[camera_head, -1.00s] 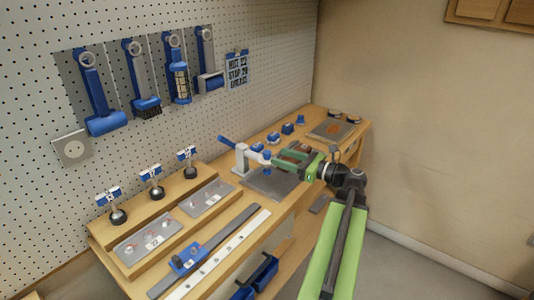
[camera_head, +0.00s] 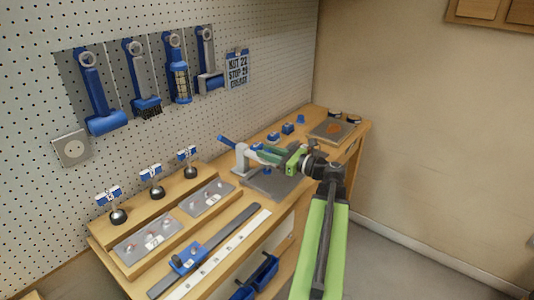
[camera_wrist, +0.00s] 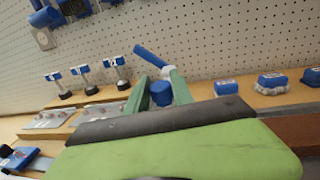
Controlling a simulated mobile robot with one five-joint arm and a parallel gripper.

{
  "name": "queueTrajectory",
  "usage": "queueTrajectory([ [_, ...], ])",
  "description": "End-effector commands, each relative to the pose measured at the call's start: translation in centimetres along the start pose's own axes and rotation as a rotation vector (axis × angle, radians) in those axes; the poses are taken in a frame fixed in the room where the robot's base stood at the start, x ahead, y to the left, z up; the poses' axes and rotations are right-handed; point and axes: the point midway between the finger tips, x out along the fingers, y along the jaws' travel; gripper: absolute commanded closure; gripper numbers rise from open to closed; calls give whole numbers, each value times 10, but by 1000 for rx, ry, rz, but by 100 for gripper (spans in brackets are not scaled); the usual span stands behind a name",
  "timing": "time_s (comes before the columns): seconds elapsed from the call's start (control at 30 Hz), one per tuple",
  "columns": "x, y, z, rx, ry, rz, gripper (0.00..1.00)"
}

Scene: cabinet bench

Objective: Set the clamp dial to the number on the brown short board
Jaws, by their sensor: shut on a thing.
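The clamp is a pale post (camera_head: 241,158) with a blue lever (camera_head: 227,142), standing behind a grey plate (camera_head: 262,187) on the bench. The wrist view shows the lever (camera_wrist: 151,57) and a short blue cylinder (camera_wrist: 161,93), which looks like the clamp's dial. My gripper (camera_head: 264,153) reaches in from the right, its green fingers on both sides of that cylinder and shut on it. Its marks are not legible. A brown surface (camera_wrist: 297,130) shows at the right of the wrist view; I cannot tell whether it is the short board.
A sign (camera_head: 237,69) on the pegboard bears small text, with 22 and 20 seemingly legible. Small blue blocks (camera_head: 288,129) stand behind my gripper. A grey plate with a brown patch (camera_head: 332,129) lies at the far end. Several dial posts (camera_head: 157,188) stand at left.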

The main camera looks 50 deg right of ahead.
Motion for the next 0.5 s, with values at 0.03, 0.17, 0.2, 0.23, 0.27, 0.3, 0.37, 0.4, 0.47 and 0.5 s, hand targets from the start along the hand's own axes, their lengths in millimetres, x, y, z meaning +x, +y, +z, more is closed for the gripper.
queueTrajectory([
  [0.03, 0, 0, 0, 0, 0, 0, 96],
  [0.17, 0, 0, 0, 0, 0, 0, 100],
  [0.2, 0, 0, 0, 0, 0, 2, 100],
  [0.23, 0, -1, 0, 0, 0, 7, 100],
  [0.27, 0, -2, 0, 0, 0, 17, 100],
  [0.3, 0, -3, 0, 0, 0, 39, 100],
  [0.37, 0, -4, 0, 0, 0, 78, 100],
  [0.4, 0, -4, 0, 0, 0, 102, 100],
  [0.47, 0, -3, 0, 0, 0, 129, 100],
  [0.5, 0, -2, 0, 0, 0, 140, 100],
])
